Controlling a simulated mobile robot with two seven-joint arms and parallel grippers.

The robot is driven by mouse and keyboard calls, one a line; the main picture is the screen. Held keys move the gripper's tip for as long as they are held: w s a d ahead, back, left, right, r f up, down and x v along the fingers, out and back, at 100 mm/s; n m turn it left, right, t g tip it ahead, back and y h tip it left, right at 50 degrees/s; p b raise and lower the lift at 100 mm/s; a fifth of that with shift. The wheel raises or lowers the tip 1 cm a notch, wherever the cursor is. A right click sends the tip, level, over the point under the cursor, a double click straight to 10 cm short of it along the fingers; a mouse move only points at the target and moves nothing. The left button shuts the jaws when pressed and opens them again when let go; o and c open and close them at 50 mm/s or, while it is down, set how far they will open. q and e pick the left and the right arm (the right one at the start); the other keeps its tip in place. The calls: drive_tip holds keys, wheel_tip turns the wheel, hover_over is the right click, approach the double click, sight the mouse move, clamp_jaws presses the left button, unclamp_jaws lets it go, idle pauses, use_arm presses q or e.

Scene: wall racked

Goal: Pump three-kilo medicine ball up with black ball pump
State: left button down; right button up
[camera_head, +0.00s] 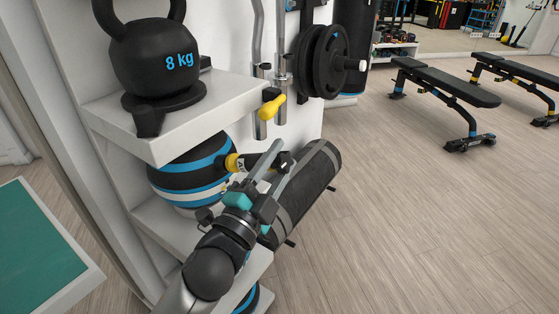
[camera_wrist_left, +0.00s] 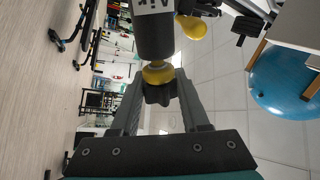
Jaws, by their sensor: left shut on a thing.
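The black ball pump (camera_head: 262,160) has a dark body with white lettering and a yellow collar. In the left wrist view its body (camera_wrist_left: 153,35) reads "Air", with a dark knob below the collar between the fingers. My left gripper (camera_head: 268,168) is shut on this pump, beside the shelf. A black ball with blue and white bands (camera_head: 187,172) sits under the upper shelf, left of the pump. No weight mark on it is readable; the pump's yellow end appears close to it, and I cannot tell whether they touch. My right gripper is out of view.
A kettlebell marked 8 kg (camera_head: 155,60) stands on the upper white shelf (camera_head: 190,118). A yellow grip-like piece (camera_head: 272,107) shows near the wall. A dark cylindrical roll (camera_head: 310,180) lies behind my gripper. Benches (camera_head: 445,85) stand far right; the floor between is clear.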

use_arm(q)
drive_tip(key=shift+w+a+f, duration=0.2)
drive_tip(key=shift+w+a, duration=0.05)
drive_tip(key=shift+a, duration=0.25)
idle(0.6)
drive_tip(key=shift+d+r, duration=0.1)
drive_tip(key=shift+d, duration=0.05)
drive_tip(key=shift+s+d, duration=0.1)
drive_tip(key=shift+d, duration=0.05)
drive_tip(key=shift+s+d+r+p, duration=0.15)
drive_tip(key=shift+p, duration=0.15)
drive_tip(key=shift+d, duration=0.1)
drive_tip(key=shift+s+d+r+p, duration=0.3)
drive_tip(key=shift+s+d+p, duration=0.05)
drive_tip(key=shift+d, duration=0.15)
drive_tip(key=shift+s+d+r+p, duration=0.3)
drive_tip(key=shift+d+p, duration=0.05)
drive_tip(key=shift+d, duration=0.1)
drive_tip(key=d, duration=0.1)
drive_tip(key=s+d+r+p, duration=0.1)
drive_tip(key=s+d, duration=0.1)
drive_tip(key=shift+s+d+r, duration=0.1)
drive_tip(key=shift+d+r, duration=0.15)
drive_tip(key=shift+r, duration=0.1)
drive_tip(key=shift+a, duration=0.1)
